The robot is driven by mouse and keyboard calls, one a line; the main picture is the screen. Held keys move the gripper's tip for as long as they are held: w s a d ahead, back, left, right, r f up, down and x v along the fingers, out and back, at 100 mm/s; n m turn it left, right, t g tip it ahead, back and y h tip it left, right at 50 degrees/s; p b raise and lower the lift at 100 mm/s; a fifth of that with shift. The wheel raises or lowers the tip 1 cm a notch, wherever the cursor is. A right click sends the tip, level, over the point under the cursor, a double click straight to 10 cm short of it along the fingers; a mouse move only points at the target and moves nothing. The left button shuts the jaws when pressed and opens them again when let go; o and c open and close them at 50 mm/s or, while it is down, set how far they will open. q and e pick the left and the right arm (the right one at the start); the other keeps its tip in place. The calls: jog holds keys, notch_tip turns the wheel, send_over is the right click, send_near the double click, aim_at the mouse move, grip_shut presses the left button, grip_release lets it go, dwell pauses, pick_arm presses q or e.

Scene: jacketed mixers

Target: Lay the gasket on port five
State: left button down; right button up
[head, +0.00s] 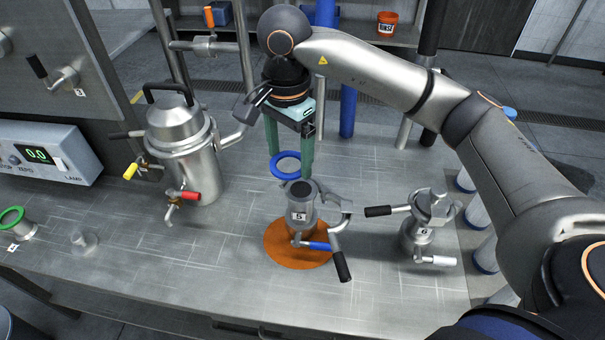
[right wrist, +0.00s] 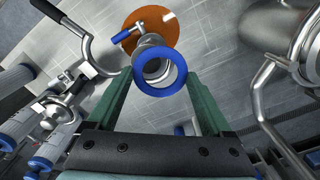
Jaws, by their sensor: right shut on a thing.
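The gasket, a blue ring (head: 273,168), is held between the two green fingertips of my right gripper (head: 289,160), which points down. Port five (head: 299,206) is a grey upright pipe stub labelled 5, with a clamp and a blue-handled valve. In the head view the gasket is just behind port five's top, apart from it and seemingly above the table. In the right wrist view the gasket (right wrist: 160,93) overlaps the port's mouth, with the port's pipe (right wrist: 150,47) showing beyond it. My left gripper is not in view.
An orange-brown disc (head: 285,255) lies under port five. Port six (head: 421,233), with black and white handles, stands to the right. A steel lidded vessel (head: 187,155) with red and yellow valve handles stands left. A green ring (head: 11,218) is at the far left.

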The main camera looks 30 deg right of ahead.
aim_at(302, 188)
jog(key=shift+s+d+f, duration=0.25)
jog(key=shift+d+f, duration=0.1)
jog(key=shift+f, duration=0.2)
jog(key=shift+s+d+f, duration=0.25)
jog(key=shift+d+f, duration=0.1)
jog(key=shift+f, duration=0.15)
jog(key=f, duration=0.2)
jog(key=f+p, duration=0.1)
jog(key=shift+s+d+f, duration=0.1)
jog(key=shift+s+d, duration=0.15)
jog(key=shift+w+f, duration=0.1)
jog(key=shift+f, duration=0.15)
jog(key=shift+f, duration=0.2)
jog(key=o, duration=1.1)
jog(key=shift+r, duration=0.1)
notch_tip(302, 188, up, 12)
jog(key=shift+r, duration=0.15)
